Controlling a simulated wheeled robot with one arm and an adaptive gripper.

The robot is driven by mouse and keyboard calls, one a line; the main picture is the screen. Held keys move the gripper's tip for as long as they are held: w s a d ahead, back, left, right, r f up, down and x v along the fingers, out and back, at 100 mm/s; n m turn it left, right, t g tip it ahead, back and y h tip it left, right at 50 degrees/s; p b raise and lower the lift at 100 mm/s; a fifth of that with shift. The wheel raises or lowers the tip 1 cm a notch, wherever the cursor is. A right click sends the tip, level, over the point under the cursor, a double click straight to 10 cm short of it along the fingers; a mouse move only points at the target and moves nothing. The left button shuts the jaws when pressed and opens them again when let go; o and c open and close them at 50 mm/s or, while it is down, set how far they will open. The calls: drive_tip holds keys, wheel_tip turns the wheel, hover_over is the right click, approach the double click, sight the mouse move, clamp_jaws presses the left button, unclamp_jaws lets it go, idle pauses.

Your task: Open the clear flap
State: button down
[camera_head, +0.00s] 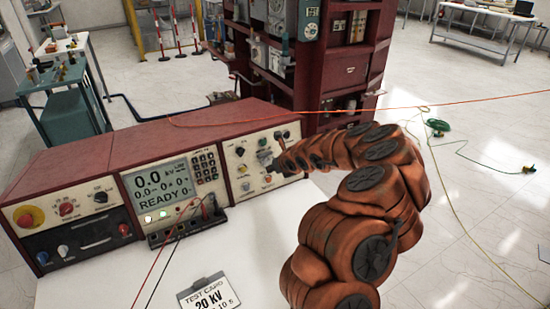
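A red-topped test console (110,150) stands on the white table. Its right panel (245,185) carries knobs and buttons. I cannot clearly make out the clear flap; it may be small, see-through or hidden behind my arm at this panel. My orange arm reaches in from the lower right. My gripper (270,165) is at the right panel, in front of its controls, and is small and dark in this view. I cannot tell whether it touches anything or whether its fingers are open.
The console's middle panel has a lit display (162,190) and keypad. Red and black leads run from its terminals over the table. A test card (210,293) lies at the front. A dark red cabinet (345,70) stands behind. An orange cable (470,102) crosses at right.

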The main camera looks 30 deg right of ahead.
drive_tip(key=shift+s+r+g+p, duration=0.1)
drive_tip(key=shift+r+g+p, duration=0.35)
drive_tip(key=shift+p, duration=1.9)
drive_tip(key=shift+w+d+r+g+b, duration=0.2)
drive_tip(key=shift+r+g+b, duration=0.6)
drive_tip(key=shift+g, duration=0.3)
drive_tip(key=shift+w+d+r+g+b, duration=0.15)
drive_tip(key=shift+d+r+g+b, duration=0.1)
drive_tip(key=shift+r+g+b, duration=0.75)
drive_tip(key=shift+w+d+r+g+b, duration=0.2)
drive_tip(key=shift+r+g+b, duration=0.45)
drive_tip(key=shift+g, duration=0.6)
drive_tip(key=shift+w+a+g+y+p, duration=0.1)
drive_tip(key=shift+g+y+p, duration=0.2)
drive_tip(key=shift+p, duration=0.3)
drive_tip(key=shift+w+p, duration=0.1)
drive_tip(key=shift+p, duration=0.2)
drive_tip(key=shift+a+f+g, duration=0.3)
drive_tip(key=shift+f, duration=0.05)
